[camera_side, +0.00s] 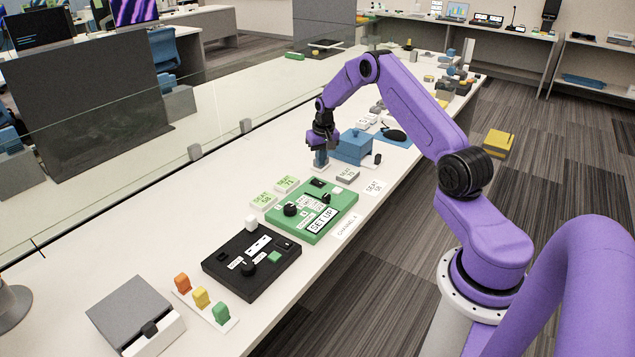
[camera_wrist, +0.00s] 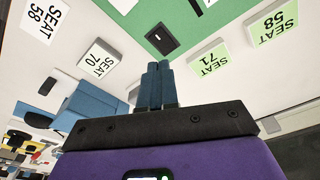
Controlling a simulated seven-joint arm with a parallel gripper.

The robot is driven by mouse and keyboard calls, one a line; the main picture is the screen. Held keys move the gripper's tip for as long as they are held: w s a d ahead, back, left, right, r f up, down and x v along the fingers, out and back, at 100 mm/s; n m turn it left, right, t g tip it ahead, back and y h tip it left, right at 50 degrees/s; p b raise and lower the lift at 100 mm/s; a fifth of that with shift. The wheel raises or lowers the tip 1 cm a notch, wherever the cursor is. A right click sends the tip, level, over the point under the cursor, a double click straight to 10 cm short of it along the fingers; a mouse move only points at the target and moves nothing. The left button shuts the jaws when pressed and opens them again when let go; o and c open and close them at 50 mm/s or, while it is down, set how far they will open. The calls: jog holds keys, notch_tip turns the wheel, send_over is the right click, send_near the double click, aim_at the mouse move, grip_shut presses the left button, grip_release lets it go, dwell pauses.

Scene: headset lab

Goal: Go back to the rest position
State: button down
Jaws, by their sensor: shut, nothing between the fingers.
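My gripper (camera_side: 320,160) points down over the white table (camera_side: 190,215), just left of a blue box (camera_side: 353,148) and beyond the green panel (camera_side: 330,212). Its two blue fingers are together with nothing between them, as the wrist view also shows (camera_wrist: 157,70). The side view does not clearly show how far the tips are above the table. My purple arm arches over the right side of the table. In the wrist view, the green panel's black switch (camera_wrist: 161,40) lies beyond the fingertips.
Seat tags lie around the gripper: grey SEAT 70 (camera_side: 347,174), green SEAT 71 (camera_side: 286,183) and another green one (camera_side: 263,200). A black panel (camera_side: 250,262) and coloured pieces (camera_side: 201,298) stand nearer. A clear screen runs along the table's left side; bare table lies before it.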

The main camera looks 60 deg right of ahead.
jog(key=shift+r, duration=0.1)
jog(key=a+r+n, duration=0.2)
jog(key=a+r, duration=0.2)
jog(key=a, duration=0.4)
jog(key=a+r+n, duration=0.2)
jog(key=a+r, duration=0.2)
jog(key=a, duration=0.5)
jog(key=s+a+r+n+y, duration=0.1)
jog(key=s+a+r+n, duration=0.3)
jog(key=a, duration=0.4)
jog(key=s+a+r+n, duration=0.1)
jog(key=s+a+r, duration=0.2)
jog(key=s+a, duration=0.4)
jog(key=s+a+r+n+g, duration=0.1)
jog(key=s+a+r+n, duration=0.15)
jog(key=s, duration=0.45)
jog(key=s+a+r+n, duration=0.15)
jog(key=s+a, duration=0.25)
jog(key=s, duration=0.4)
jog(key=s+d+n, duration=0.2)
jog(key=s+n, duration=0.3)
jog(key=s, duration=0.9)
jog(key=shift+d+n, duration=0.15)
jog(key=shift+n, duration=0.15)
